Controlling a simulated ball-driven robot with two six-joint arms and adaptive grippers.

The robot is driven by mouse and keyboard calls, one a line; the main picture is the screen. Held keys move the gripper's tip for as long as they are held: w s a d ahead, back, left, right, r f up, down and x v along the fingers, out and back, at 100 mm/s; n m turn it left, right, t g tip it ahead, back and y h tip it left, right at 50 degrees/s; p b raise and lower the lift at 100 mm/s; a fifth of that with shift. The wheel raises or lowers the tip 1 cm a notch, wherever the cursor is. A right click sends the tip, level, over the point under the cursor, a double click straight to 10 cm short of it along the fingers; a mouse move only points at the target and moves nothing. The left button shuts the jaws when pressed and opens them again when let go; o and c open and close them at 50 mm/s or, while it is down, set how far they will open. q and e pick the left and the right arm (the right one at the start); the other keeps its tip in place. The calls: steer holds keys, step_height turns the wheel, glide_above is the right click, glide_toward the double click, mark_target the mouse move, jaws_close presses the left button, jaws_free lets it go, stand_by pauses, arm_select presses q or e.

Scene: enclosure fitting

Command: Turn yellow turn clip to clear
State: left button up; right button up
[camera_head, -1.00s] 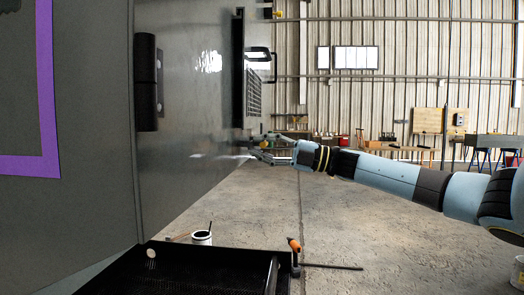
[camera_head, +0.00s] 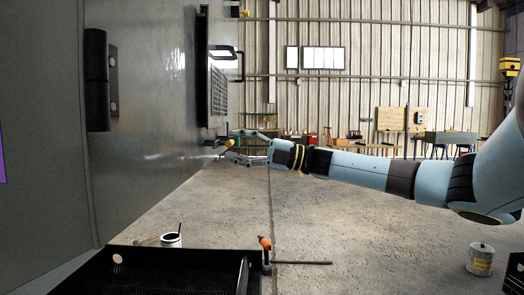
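A small yellow turn clip (camera_head: 229,143) sits at the edge of the grey enclosure panel (camera_head: 150,185), below the black louvred vent. A second yellow clip (camera_head: 243,13) shows at the top on the same edge. My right gripper (camera_head: 229,146) comes in from the right, its fingers spread above and below the lower clip. The fingers look open, with the clip between them; contact is too small to tell. My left gripper is not in view.
A black vent with a handle (camera_head: 218,90) stands out from the panel. A black hinge (camera_head: 97,80) is at left. Below lies a black mesh tray (camera_head: 180,270) with a white pot (camera_head: 171,240) and an orange-handled tool (camera_head: 265,243) near it.

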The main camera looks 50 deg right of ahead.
steer(key=v, duration=0.9)
steer(key=shift+s+d, duration=0.2)
steer(key=shift+s, duration=0.05)
steer(key=shift+f, duration=0.1)
